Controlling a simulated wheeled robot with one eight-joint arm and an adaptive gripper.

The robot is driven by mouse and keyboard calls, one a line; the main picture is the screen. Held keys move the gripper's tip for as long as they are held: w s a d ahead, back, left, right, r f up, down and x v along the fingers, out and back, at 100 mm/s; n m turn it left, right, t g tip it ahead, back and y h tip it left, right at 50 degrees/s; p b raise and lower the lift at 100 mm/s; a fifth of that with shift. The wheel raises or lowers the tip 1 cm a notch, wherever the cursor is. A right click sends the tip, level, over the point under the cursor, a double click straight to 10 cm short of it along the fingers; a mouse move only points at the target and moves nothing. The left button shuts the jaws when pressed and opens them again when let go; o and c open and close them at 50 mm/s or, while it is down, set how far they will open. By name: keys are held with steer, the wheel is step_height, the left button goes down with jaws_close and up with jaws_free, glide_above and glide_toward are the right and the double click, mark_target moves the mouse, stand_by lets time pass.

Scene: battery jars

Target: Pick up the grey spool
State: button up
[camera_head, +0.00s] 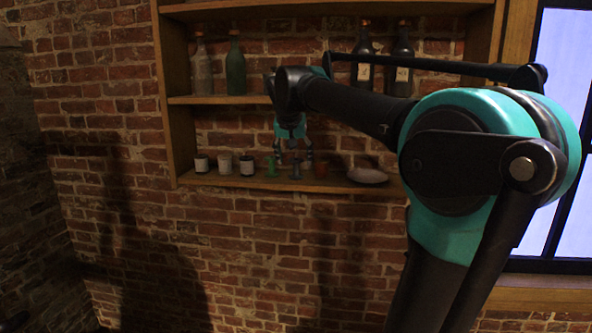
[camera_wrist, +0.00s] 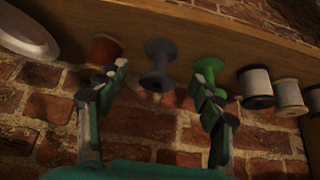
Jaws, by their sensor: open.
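The grey spool (camera_head: 296,170) stands on the lower wooden shelf in the head view, between a green spool (camera_head: 272,167) and a reddish-brown spool (camera_head: 320,168). In the wrist view the grey spool (camera_wrist: 158,66) shows between and beyond my fingertips, apart from both. My gripper (camera_head: 293,158) is open and empty, reaching in front of the lower shelf. In the wrist view my gripper (camera_wrist: 160,85) has one finger near the reddish-brown spool (camera_wrist: 104,50) and the other overlapping the green spool (camera_wrist: 209,70); I cannot tell if they touch.
Several white spools or jars (camera_head: 224,163) stand left of the green spool. A pale oval dish (camera_head: 367,175) lies to the right. Bottles (camera_head: 236,66) stand on the upper shelf (camera_head: 215,99) above my gripper. A brick wall (camera_head: 240,240) lies below.

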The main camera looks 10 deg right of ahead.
mark_target(296, 160)
steer(key=w+f, duration=0.1)
steer(key=w+d+f, duration=0.1)
steer(key=w, duration=0.1)
steer(key=shift+w, duration=0.1)
steer(key=shift+w+f, duration=0.2)
steer(key=shift+f, duration=0.1)
steer(key=shift+c, duration=0.3)
steer(key=c, duration=1)
steer(key=shift+r, duration=0.15)
steer(key=shift+c, duration=0.2)
